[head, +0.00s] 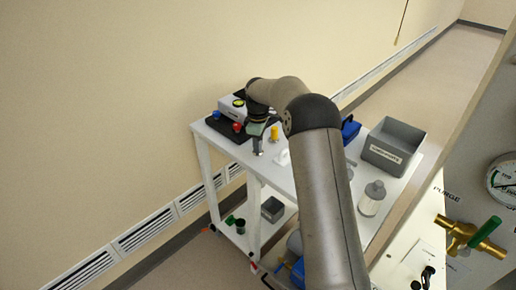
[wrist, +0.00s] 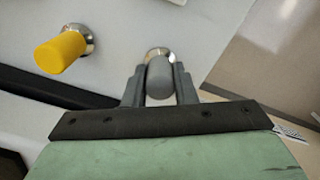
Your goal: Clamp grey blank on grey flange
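My gripper (head: 257,150) is low over the left part of the white table. In the wrist view its two dark fingers (wrist: 159,88) stand on either side of a grey round-ended cylinder, the grey blank (wrist: 159,78), and appear to press against it. A shiny metal round base (wrist: 158,53) shows just behind the grey cylinder. I cannot tell whether this base is the grey flange, nor whether the cylinder is seated on it or apart from it.
A yellow cylinder (wrist: 60,52) on a similar metal base is close on the left; it also shows in the head view (head: 274,132). A black tray (head: 215,124) with red and blue pieces, a grey bin (head: 393,145) and a bottle (head: 372,198) share the table (head: 205,131).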

